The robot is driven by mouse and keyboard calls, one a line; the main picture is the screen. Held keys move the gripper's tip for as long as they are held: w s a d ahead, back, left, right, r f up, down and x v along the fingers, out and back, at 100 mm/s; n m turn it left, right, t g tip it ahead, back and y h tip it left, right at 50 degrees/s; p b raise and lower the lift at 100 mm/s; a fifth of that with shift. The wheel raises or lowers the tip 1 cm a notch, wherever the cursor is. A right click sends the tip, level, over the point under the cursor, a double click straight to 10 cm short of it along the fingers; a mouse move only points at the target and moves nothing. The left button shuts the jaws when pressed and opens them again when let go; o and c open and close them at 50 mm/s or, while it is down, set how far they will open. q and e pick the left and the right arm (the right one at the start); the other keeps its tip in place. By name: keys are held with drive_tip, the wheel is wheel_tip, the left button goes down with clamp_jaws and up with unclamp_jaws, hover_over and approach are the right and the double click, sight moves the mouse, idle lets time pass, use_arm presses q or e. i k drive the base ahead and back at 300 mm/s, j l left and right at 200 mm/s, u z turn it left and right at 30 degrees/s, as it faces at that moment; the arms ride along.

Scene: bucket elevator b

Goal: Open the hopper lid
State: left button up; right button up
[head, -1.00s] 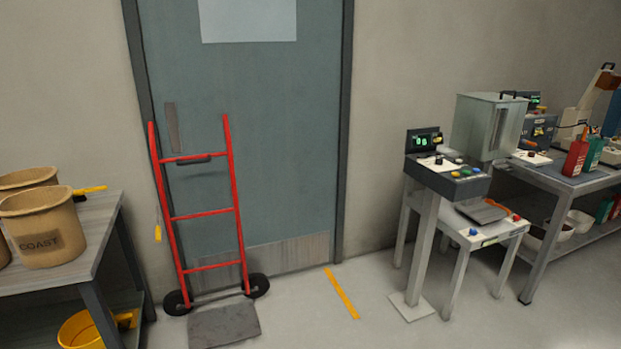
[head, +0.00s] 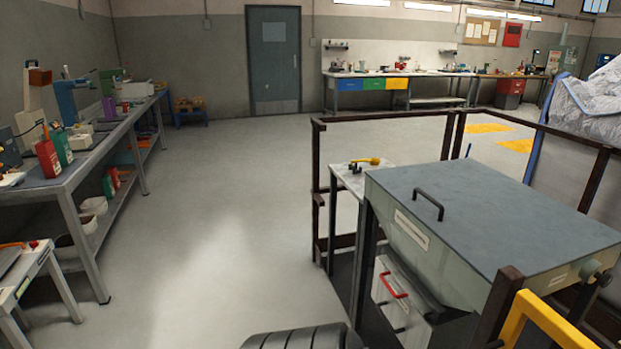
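The hopper (head: 420,248) stands at the right in the head view, a pale grey-green box on dark legs with a tapering lower part. Its lid (head: 500,212) is a flat blue-grey panel lying closed on top. A black bar handle (head: 428,204) sits near the lid's left edge. A round knob or hinge end (head: 590,270) shows at the lid's right corner. Neither of my grippers is in view.
Dark railings (head: 390,122) stand behind and around the hopper. A small side table (head: 358,176) with a yellow scoop (head: 366,161) is left of it. A yellow bar (head: 545,318) is at the lower right. Open floor (head: 220,220) lies between the hopper and the left workbench (head: 80,165).

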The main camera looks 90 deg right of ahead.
sight(492, 220)
drive_tip(key=z, duration=3.8)
drive_tip(key=i+j+z, duration=0.1)
drive_tip(key=z, duration=0.55)
drive_tip(key=i+j+z, duration=0.1)
drive_tip(key=j+z, duration=0.25)
drive_tip(key=j, duration=0.5)
drive_tip(key=j+z, duration=0.4)
drive_tip(key=j, duration=0.45)
